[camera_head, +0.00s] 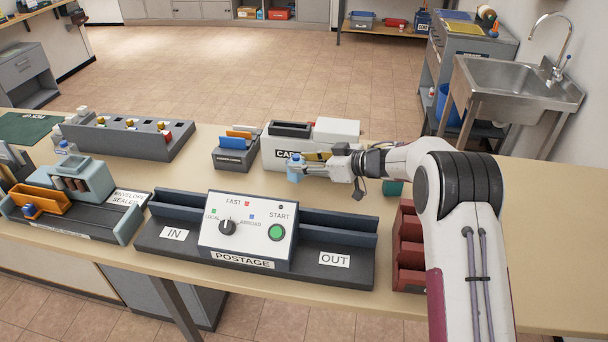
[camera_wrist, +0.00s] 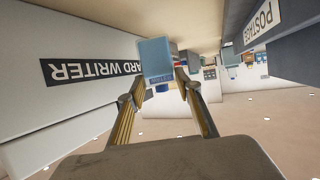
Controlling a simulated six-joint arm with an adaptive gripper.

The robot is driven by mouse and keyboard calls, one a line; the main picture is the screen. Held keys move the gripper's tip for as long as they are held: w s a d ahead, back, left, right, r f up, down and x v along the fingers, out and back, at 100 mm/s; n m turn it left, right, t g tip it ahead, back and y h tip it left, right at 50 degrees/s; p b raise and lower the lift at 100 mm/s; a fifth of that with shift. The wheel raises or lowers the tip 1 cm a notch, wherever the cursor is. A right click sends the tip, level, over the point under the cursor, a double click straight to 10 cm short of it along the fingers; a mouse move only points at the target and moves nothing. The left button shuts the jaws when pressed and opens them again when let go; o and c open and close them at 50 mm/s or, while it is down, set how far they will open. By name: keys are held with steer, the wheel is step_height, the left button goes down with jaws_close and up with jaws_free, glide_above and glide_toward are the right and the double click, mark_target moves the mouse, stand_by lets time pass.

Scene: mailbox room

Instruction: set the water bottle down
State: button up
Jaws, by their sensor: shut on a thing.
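The light blue water bottle (camera_head: 294,171) is held upright in front of the card writer, with its darker blue cap up. It also shows in the wrist view (camera_wrist: 156,58), upside down in that picture, between my fingertips. My gripper (camera_head: 304,164) reaches in from the right and is shut on the bottle. Its two fingers also show in the wrist view (camera_wrist: 161,82). I cannot tell whether the bottle's base touches the table (camera_head: 405,168).
The card writer (camera_head: 288,151) stands close behind the bottle. The postage machine (camera_head: 245,232) lies in front, with its OUT tray (camera_head: 335,218). A small card rack (camera_head: 233,156) stands left of the card writer. A red sorter (camera_head: 407,250) is at right. Bare tabletop lies left of the bottle.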

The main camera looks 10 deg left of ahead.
mark_target(302, 175)
steer(key=shift+f, duration=0.25)
steer(key=shift+f, duration=1.8)
steer(key=shift+f, duration=0.15)
steer(key=o, duration=1.1)
steer(key=shift+o, duration=0.2)
steer(key=v, duration=0.7)
steer(key=shift+d, duration=0.2)
steer(key=shift+s+r, duration=0.1)
steer(key=shift+r, duration=0.1)
